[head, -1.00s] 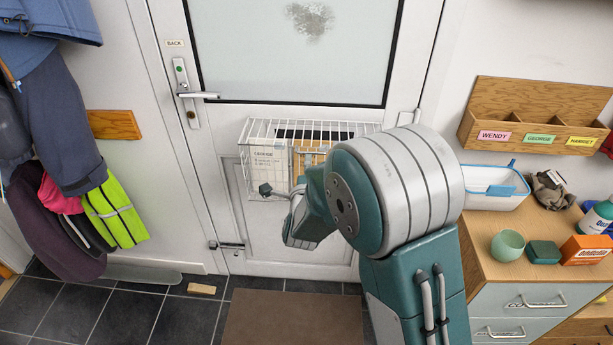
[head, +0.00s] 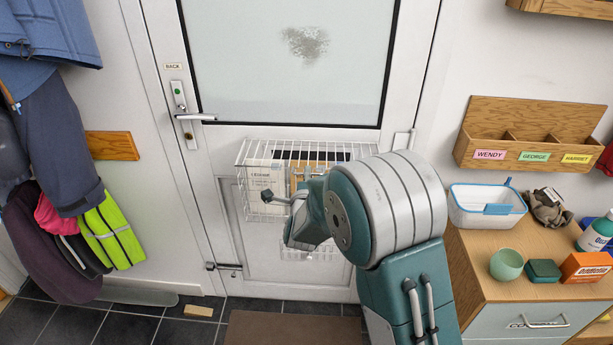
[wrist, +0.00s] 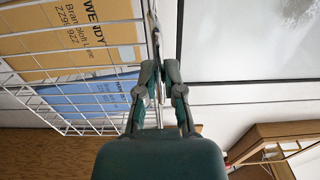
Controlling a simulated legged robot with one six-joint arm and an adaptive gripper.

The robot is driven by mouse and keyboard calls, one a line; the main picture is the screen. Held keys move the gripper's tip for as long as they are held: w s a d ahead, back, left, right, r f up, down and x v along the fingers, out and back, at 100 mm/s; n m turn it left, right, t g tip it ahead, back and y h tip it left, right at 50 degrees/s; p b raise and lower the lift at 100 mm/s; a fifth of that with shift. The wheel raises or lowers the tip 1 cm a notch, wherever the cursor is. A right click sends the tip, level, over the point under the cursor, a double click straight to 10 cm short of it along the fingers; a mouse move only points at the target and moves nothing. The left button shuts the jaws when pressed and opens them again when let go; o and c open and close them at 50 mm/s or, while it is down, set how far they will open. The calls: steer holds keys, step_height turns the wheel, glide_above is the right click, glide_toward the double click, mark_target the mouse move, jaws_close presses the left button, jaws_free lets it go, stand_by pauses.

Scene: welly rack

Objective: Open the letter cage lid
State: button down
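The letter cage (head: 243,178) is a white wire basket on the inside of the white door, holding a white letter (head: 265,182) and a tan one. Its lid (head: 345,151) is the wire top, partly hidden by my arm. A tan letter marked WENDY (wrist: 85,30) and a blue one show behind wires.
The door handle (head: 195,117) is left of the cage. Coats hang at far left. A wooden chest (head: 470,262) with a white tub and small items stands at right, below a name-labelled organiser (head: 500,132). A brown mat (head: 280,330) lies in front of the door.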

steer(key=shift+w+r, duration=0.2)
steer(key=shift+r, duration=1.5)
steer(key=shift+w+r, duration=0.6)
steer(key=shift+r, duration=1.15)
glide_toward(311, 87)
steer(key=shift+f, duration=0.95)
steer(key=shift+w+d+r, duration=0.1)
steer(key=shift+w+r, duration=0.2)
steer(key=shift+w, duration=0.55)
steer(key=shift+w+d+r, duration=0.1)
steer(key=shift+w+r, duration=0.2)
steer(key=shift+w, duration=0.6)
steer(key=shift+w+r, duration=0.2)
steer(key=shift+w, duration=0.45)
steer(key=shift+w+r, duration=0.15)
steer(key=shift+w, duration=0.55)
steer(key=c, duration=0.8)
jaws_free()
steer(key=shift+a, duration=0.15)
steer(key=shift+o, duration=0.2)
steer(key=shift+s, duration=0.1)
